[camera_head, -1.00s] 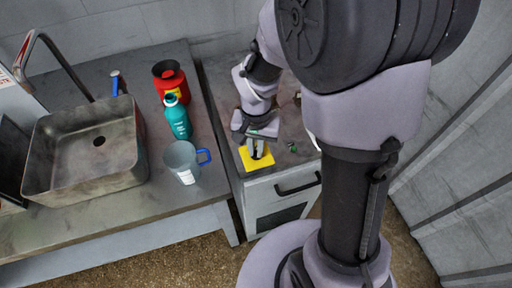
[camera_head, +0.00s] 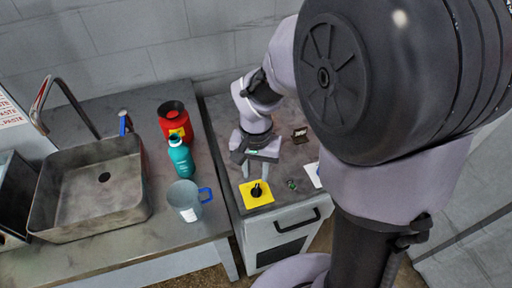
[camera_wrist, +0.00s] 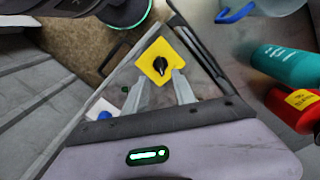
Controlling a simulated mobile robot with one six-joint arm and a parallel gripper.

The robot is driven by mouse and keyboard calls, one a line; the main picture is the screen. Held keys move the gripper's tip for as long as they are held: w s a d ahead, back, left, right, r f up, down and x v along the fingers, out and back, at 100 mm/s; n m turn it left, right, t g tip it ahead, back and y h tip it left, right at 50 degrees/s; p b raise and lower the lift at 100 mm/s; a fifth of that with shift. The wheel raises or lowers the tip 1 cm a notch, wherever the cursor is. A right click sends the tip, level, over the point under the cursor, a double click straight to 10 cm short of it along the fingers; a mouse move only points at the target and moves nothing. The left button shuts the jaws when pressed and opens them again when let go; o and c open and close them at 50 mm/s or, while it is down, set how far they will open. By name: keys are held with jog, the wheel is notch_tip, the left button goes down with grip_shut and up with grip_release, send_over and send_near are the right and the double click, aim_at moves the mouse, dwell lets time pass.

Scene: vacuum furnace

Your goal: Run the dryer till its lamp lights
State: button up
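The dryer appears to be the grey cabinet (camera_head: 282,222) with a dark front window and a black handle. On its top is a yellow plate with a black knob (camera_head: 257,190), which also shows in the wrist view (camera_wrist: 160,65). A small dark green spot, perhaps the lamp (camera_head: 291,184), sits right of the plate; it also shows in the wrist view (camera_wrist: 125,89). I cannot tell whether it is lit. My gripper (camera_head: 261,176) is behind the knob and apart from it. Its two fingers (camera_wrist: 163,90) are spread with nothing between them.
Left of the cabinet, a counter holds a sink (camera_head: 90,190), a red container (camera_head: 175,122), a teal bottle (camera_head: 180,158) and a clear cup with a blue handle (camera_head: 184,201). A small brown object (camera_head: 300,135) and a white-and-blue item (camera_head: 313,174) lie on the cabinet top.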

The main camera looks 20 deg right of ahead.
notch_tip(320, 180, up, 10)
jog(key=p, duration=0.2)
jog(key=shift+f+p, duration=0.25)
jog(key=shift+p, duration=0.15)
jog(key=s+a+r+n+t+y+b, duration=0.1)
jog(key=s+r+t+b, duration=0.1)
jog(key=s, duration=0.4)
jog(key=s+a+r+t+y+b, duration=0.1)
jog(key=s+a+r+t+b, duration=0.1)
jog(key=s, duration=0.4)
jog(key=shift+s+a+r+n+t, duration=0.35)
jog(key=shift+r+t, duration=0.2)
jog(key=shift+t, duration=0.35)
jog(key=shift+w, duration=0.1)
dwell(0.9)
